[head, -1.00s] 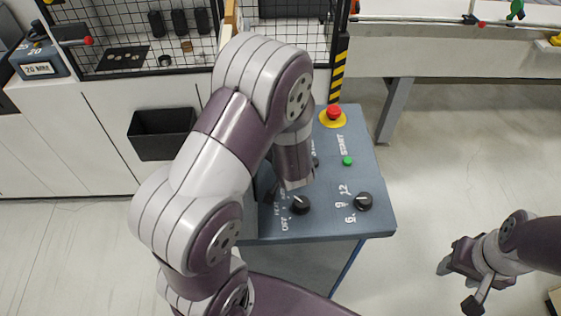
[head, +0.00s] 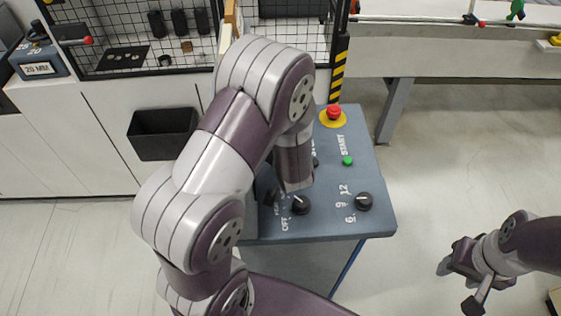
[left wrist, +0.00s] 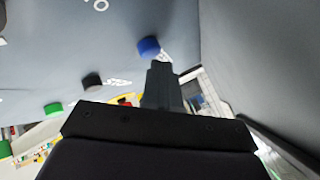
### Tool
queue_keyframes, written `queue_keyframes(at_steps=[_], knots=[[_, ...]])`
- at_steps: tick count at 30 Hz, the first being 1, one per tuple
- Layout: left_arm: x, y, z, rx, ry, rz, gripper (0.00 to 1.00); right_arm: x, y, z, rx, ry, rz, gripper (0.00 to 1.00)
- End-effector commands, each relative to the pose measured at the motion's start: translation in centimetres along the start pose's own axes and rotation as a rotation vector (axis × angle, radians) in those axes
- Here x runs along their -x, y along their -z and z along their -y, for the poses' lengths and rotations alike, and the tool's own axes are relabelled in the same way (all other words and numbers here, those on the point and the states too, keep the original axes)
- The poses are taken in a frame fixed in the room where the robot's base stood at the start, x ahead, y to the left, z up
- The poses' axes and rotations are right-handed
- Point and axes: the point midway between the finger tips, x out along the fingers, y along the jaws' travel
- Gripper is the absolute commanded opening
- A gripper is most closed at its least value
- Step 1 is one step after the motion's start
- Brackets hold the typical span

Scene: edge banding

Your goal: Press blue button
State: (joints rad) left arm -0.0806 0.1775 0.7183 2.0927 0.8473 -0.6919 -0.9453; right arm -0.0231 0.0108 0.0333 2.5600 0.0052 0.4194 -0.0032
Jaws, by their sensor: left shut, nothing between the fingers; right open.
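The blue button (left wrist: 148,46) stands out from the grey control panel in the left wrist view. In the head view my left arm hides it. My left gripper (left wrist: 160,66) is shut and empty, its fingertips right beside the blue button's lower right edge; I cannot tell whether they touch. The grey control panel (head: 330,225) lies under my left arm in the head view. My right gripper (head: 458,286) is open and empty, over the floor at the right.
The panel also carries a red emergency stop (head: 334,112), a green START button (head: 347,160), a black knob (head: 301,205) and another black knob (head: 364,201). A black button (left wrist: 92,80) is near the blue one. A grey wall (left wrist: 265,70) rises at the right in the left wrist view.

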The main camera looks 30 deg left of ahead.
Motion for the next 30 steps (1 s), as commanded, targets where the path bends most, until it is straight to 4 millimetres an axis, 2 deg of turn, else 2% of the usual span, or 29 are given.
queue_keyframes(at_steps=[30], knots=[[-0.56,-0.45,-0.42,0.0,-0.001,0.001,0.0,-0.36,-0.04,0.0,0.0,0.0,0.0,0.5]])
